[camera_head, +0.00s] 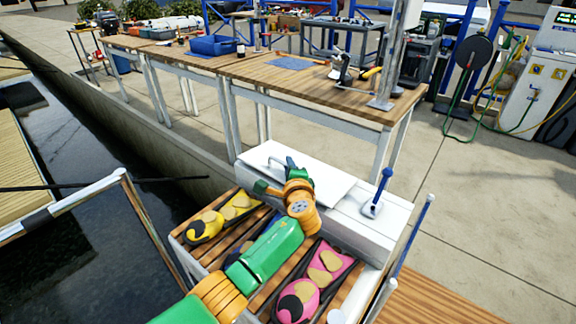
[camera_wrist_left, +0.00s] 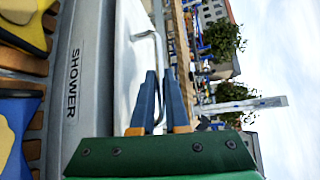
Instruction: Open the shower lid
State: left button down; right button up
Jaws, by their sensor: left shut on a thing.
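The white shower lid (camera_head: 325,180) is a flat panel on top of the white box (camera_head: 350,225) in the head view. It looks nearly flat; I cannot tell whether there is a gap under it. The lid also shows in the left wrist view (camera_wrist_left: 126,65), beside the grey front marked SHOWER (camera_wrist_left: 75,80). A bent metal handle (camera_wrist_left: 158,50) stands out from the lid. My left gripper (camera_head: 284,168) is over the lid's left part. Its blue fingers (camera_wrist_left: 160,76) are shut on the handle, partly hiding it. My right gripper is out of view.
A blue-handled fitting (camera_head: 377,192) stands on the box right of the lid. Yellow (camera_head: 220,215) and pink (camera_head: 318,280) patterned items lie on the slatted wood in front. A long wooden workbench (camera_head: 290,75) stands behind. Dark water lies to the left.

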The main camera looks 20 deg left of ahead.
pick_arm(q)
jog(key=shift+w+d+r+p, duration=0.1)
jog(key=shift+w+r+p, duration=0.15)
jog(key=shift+r, duration=0.4)
jog(key=shift+w+d+r, duration=0.2)
jog(key=shift+w+r, duration=0.2)
jog(key=shift+r, duration=0.15)
jog(key=shift+w+d+r+b, duration=0.15)
jog(key=shift+w+r+b, duration=0.3)
jog(key=shift+b, duration=0.2)
jog(key=shift+w+d+r+b, duration=0.3)
jog(key=shift+w+r+b, duration=0.45)
jog(key=shift+b, duration=0.45)
jog(key=shift+w+d+r, duration=0.1)
jog(key=shift+w+r, duration=0.05)
jog(key=shift+r, duration=0.15)
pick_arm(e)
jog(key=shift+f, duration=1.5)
pick_arm(q)
jog(key=c, duration=1.2)
grip_release()
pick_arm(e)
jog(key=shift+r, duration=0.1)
